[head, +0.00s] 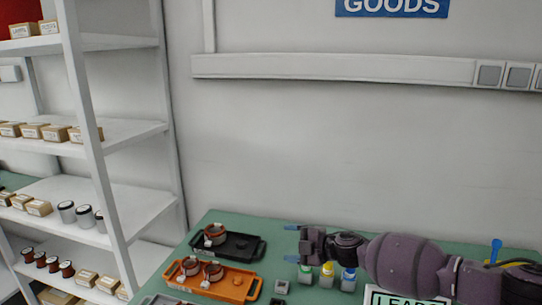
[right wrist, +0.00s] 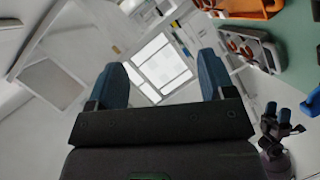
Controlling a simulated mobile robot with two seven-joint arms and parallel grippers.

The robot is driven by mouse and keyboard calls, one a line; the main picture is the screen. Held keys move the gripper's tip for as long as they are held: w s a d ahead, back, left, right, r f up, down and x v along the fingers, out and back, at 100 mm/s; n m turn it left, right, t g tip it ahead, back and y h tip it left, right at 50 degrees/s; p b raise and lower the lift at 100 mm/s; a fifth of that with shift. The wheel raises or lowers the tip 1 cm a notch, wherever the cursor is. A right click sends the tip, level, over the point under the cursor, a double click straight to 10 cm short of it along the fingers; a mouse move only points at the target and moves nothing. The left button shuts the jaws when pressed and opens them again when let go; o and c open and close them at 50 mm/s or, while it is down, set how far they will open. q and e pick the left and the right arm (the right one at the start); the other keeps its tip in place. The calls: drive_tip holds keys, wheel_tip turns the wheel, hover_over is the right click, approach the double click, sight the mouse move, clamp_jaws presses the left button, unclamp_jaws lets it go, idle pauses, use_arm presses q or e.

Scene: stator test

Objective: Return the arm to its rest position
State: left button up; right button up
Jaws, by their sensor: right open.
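My right arm comes in from the right over the green table (head: 215,217) in the head view. Its gripper (head: 289,243) points left, with two blue fingertips apart and nothing between them. In the right wrist view the same gripper (right wrist: 161,78) shows its blue fingers wide apart, with only distant background between them. Another gripper with blue fingertips, which looks like my left one (right wrist: 277,114), shows small at the lower right of that view; its opening is unclear. The left gripper is not in the head view.
A black tray (head: 249,254) with a copper-wound part lies left of the right gripper. An orange tray (head: 245,290) with two such parts is in front. Small bottles (head: 327,275) stand below the gripper. A white shelf (head: 120,133) with boxes stands at left; the wall is behind.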

drive_tip(key=s+a+m+t+h+p, duration=0.2)
drive_tip(key=s+m+t, duration=0.4)
drive_tip(key=s+m, duration=0.3)
drive_tip(key=s+d+f+m+h+p, duration=0.1)
drive_tip(key=s+d+f+m+h, duration=0.2)
drive_tip(key=s+d, duration=0.4)
drive_tip(key=s+d+f+m+h+p, duration=0.1)
drive_tip(key=s+d+f+m+h, duration=0.2)
drive_tip(key=s+d+m, duration=0.3)
drive_tip(key=s+d+f+m+h+p, duration=0.1)
drive_tip(key=s+d+f+m+h, duration=0.2)
drive_tip(key=s+d, duration=0.6)
drive_tip(key=shift+s+d+f+m+h, duration=0.15)
drive_tip(key=shift+f+m+h, duration=0.25)
drive_tip(key=shift+f+m, duration=0.45)
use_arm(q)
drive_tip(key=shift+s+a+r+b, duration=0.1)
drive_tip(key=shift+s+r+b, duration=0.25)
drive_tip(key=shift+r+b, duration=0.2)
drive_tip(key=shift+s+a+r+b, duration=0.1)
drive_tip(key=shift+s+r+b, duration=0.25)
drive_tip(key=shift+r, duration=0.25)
use_arm(e)
drive_tip(key=s+d+f+g+h, duration=0.1)
drive_tip(key=s+f+g, duration=0.1)
drive_tip(key=s+f, duration=0.4)
drive_tip(key=s+m, duration=0.1)
drive_tip(key=s, duration=0.1)
drive_tip(key=shift+s+d+f, duration=0.3)
drive_tip(key=shift+d+f, duration=0.1)
